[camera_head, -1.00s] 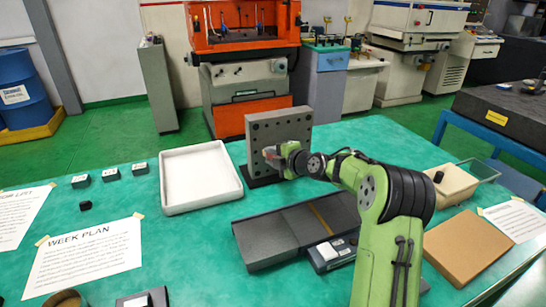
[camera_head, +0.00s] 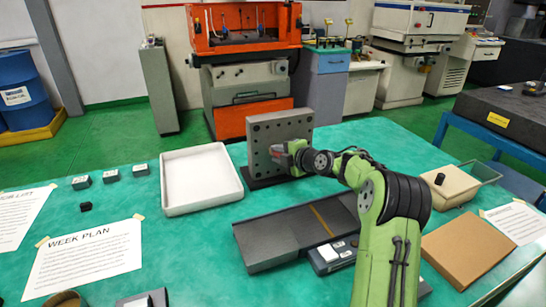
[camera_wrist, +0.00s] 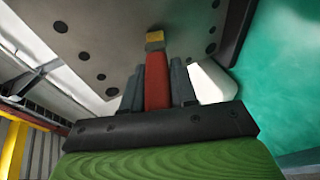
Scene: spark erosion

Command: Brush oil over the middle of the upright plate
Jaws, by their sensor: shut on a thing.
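The upright plate (camera_head: 290,128) is a grey block with dark holes, standing on a dark base at the table's back. Its holed face (camera_wrist: 100,35) fills the upper left of the wrist view. My gripper (camera_head: 284,150) is in front of the plate's face, at about mid-height. In the wrist view, my gripper (camera_wrist: 158,72) is shut on the brush (camera_wrist: 157,88), which has a red handle and a yellowish-grey end pointing at the plate. The brush end appears at or very near the face; I cannot tell if it touches. No oil film is distinguishable.
A white tray (camera_head: 166,207) lies left of the plate. A dark grey stepped slab (camera_head: 272,240) lies in front, under my arm. A beige box (camera_head: 457,190) and brown board (camera_head: 470,247) are at right.

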